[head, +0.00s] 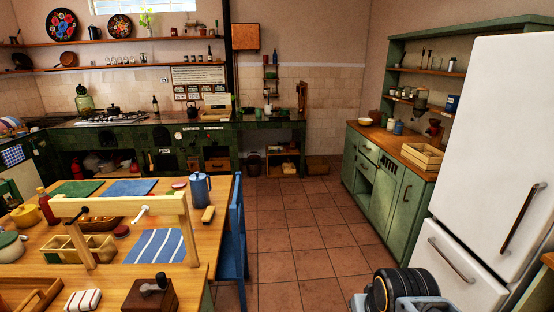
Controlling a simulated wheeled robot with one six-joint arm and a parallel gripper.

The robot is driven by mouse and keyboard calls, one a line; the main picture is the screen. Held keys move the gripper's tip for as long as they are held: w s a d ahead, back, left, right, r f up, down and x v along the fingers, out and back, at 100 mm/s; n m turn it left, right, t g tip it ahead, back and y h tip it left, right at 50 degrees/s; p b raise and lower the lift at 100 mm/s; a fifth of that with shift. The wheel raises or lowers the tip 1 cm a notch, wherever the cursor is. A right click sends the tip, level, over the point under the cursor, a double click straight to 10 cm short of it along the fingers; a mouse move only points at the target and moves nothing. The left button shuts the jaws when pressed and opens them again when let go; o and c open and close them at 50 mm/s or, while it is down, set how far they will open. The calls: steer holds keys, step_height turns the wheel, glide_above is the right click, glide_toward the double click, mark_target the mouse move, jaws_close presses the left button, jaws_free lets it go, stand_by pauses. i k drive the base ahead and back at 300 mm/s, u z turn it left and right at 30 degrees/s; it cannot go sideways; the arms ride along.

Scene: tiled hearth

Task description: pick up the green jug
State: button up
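A green glass jug (84,100) stands upright at the back left. It is on the dark counter (62,125) against the tiled wall, left of the stove top (112,118). It looks rounded, with a narrower top, but it is small in the picture and its details are hard to make out. Its base is partly hard to see against the dark counter. My gripper's fingers do not show in the head view, so I cannot see what they hold.
A crowded wooden table (145,265) fills the left foreground, with a blue coffee pot (201,189) and a wooden frame (125,207). A blue chair (236,235) stands beside it. A white fridge (495,140) is right. Tiled floor (290,235) is clear between.

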mark_target(259, 113)
steer(key=u, duration=0.05)
steer(key=i, duration=2.2)
steer(key=u, duration=0.35)
steer(key=i, duration=2.25)
steer(key=u, duration=0.25)
steer(key=i, duration=1.1)
steer(key=z, duration=0.85)
steer(key=i, duration=2.85)
steer(key=u, duration=0.65)
